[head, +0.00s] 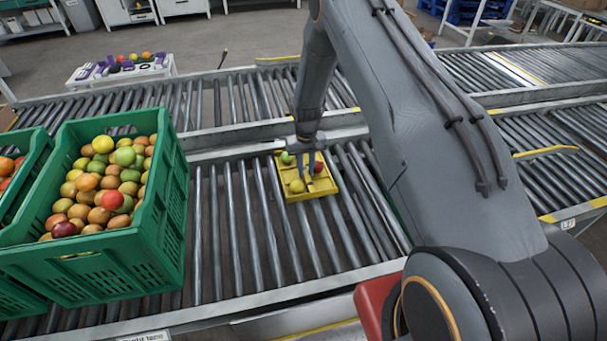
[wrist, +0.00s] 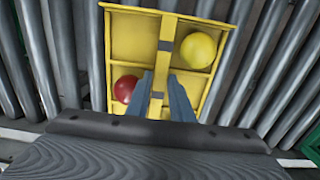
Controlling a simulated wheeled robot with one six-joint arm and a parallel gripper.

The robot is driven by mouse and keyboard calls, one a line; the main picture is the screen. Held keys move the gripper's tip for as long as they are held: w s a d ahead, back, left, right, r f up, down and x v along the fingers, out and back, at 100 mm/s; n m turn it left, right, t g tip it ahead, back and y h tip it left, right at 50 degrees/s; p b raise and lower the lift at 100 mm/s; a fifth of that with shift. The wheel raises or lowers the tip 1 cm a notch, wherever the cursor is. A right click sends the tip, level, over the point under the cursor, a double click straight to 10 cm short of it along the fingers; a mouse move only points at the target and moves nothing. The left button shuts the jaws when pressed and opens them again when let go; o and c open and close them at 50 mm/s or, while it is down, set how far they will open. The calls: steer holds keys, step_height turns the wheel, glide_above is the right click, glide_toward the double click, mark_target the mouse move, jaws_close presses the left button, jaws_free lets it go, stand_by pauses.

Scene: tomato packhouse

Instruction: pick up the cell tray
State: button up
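The cell tray (head: 324,188) is a small yellow tray with walled cells, lying on the near roller conveyor. It holds a yellow tomato (head: 297,186), a red tomato (head: 318,167) and a green tomato (head: 286,158). The wrist view shows the tray (wrist: 134,36) a little turned, with the yellow tomato (wrist: 198,50) and the red tomato (wrist: 125,89); the green one is not visible there. My gripper (head: 306,172) points down over the tray's middle. Its fingers (wrist: 160,76) stand apart on either side of the central bar with dark bands. I cannot see clear contact.
A green crate (head: 150,230) full of mixed tomatoes stands left of the tray on the same conveyor, beside another green crate (head: 35,165). Bare rollers (head: 232,240) lie between crate and tray. A white table (head: 120,75) with small items stands beyond the far conveyor.

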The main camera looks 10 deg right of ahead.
steer(key=shift+f, duration=0.2)
jaws_close()
steer(key=shift+r, duration=0.15)
